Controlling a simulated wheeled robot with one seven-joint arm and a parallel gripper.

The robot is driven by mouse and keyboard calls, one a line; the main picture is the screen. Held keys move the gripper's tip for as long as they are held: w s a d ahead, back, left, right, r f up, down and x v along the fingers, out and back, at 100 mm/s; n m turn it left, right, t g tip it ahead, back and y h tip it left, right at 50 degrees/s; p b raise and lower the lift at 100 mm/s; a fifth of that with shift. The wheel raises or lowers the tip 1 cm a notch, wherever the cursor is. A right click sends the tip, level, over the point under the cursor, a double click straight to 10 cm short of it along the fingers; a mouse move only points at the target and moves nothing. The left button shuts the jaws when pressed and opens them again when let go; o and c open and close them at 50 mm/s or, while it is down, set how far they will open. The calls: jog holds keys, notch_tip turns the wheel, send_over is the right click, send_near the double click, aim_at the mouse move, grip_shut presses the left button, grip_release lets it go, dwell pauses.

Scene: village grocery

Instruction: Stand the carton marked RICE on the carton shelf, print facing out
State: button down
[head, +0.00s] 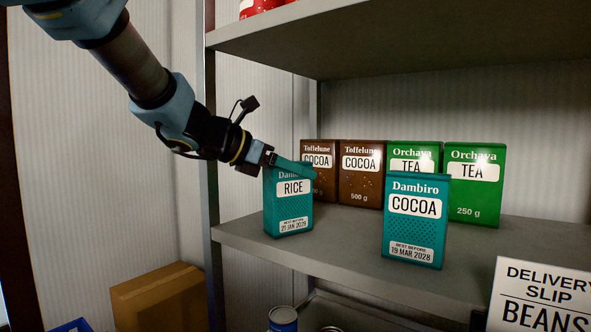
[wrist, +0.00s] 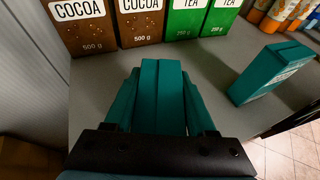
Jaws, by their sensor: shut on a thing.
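The teal Dambiro carton marked RICE (head: 289,208) is upright at the left end of the grey carton shelf (head: 345,240) in the head view. Its print faces out toward the head camera. My gripper (head: 288,168) is shut on it near its top. In the wrist view the RICE carton (wrist: 162,95) sits between the two fingers (wrist: 160,105), its print hidden. Its base appears at or very near the shelf surface; I cannot tell whether it touches.
A teal COCOA carton (head: 415,225) stands to the right near the front edge. Brown COCOA cartons (head: 361,175) and green TEA cartons (head: 473,190) stand behind. A metal post (head: 209,130) is close on the left. A delivery slip (head: 540,295) is at lower right, a cardboard box (head: 160,298) at lower left.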

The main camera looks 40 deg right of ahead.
jog(key=shift+f, duration=0.1)
jog(key=shift+c, duration=1.1)
grip_release()
jog(key=b+v, duration=0.2)
jog(key=v, duration=1)
jog(key=shift+b, duration=0.4)
